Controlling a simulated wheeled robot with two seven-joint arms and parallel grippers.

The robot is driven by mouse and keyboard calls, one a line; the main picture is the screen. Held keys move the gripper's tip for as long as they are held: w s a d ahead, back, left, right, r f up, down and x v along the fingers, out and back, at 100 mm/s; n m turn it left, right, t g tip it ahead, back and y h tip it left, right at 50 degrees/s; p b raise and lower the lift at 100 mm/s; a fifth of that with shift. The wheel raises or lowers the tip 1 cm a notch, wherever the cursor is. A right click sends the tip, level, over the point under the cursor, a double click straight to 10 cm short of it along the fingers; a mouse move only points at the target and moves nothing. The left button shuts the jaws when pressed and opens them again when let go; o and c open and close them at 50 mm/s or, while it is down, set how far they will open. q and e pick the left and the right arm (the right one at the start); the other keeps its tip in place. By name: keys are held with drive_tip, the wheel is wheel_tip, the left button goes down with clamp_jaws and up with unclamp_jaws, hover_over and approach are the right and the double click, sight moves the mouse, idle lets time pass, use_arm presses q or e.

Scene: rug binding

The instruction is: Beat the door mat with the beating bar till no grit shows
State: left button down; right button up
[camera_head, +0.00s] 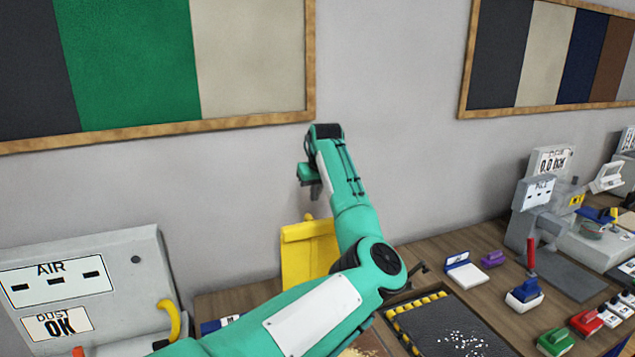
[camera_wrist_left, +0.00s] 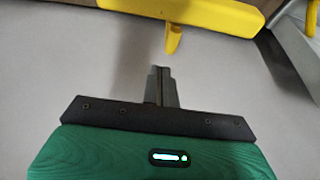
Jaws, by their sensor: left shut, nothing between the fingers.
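The dark door mat (camera_head: 430,318) lies at the bottom right of centre in the head view, partly behind my left arm. White specks of grit (camera_head: 462,342) are scattered over it. My left gripper (camera_head: 316,192) is raised in front of the grey wall, well above the bench. In the left wrist view its fingers (camera_wrist_left: 161,72) are shut with nothing between them. I cannot pick out the beating bar for sure. My right gripper is not in view.
A yellow panel (camera_head: 302,258) stands at the wall below my gripper. A grey AIR and DUST unit (camera_head: 120,258) is at the left. A black-and-yellow edging (camera_head: 403,337) borders the mat. Purple (camera_head: 493,259), green (camera_head: 555,341) and red (camera_head: 586,322) items stand at the right.

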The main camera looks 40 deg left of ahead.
use_arm(q)
drive_tip(key=f+p, duration=0.1)
drive_tip(key=d+f+p, duration=0.1)
drive_tip(key=f, duration=0.1)
drive_tip(key=s+d+f+p, duration=0.1)
drive_tip(key=shift+f+p, duration=0.3)
drive_tip(key=shift+p, duration=0.1)
drive_tip(key=shift+a, duration=0.1)
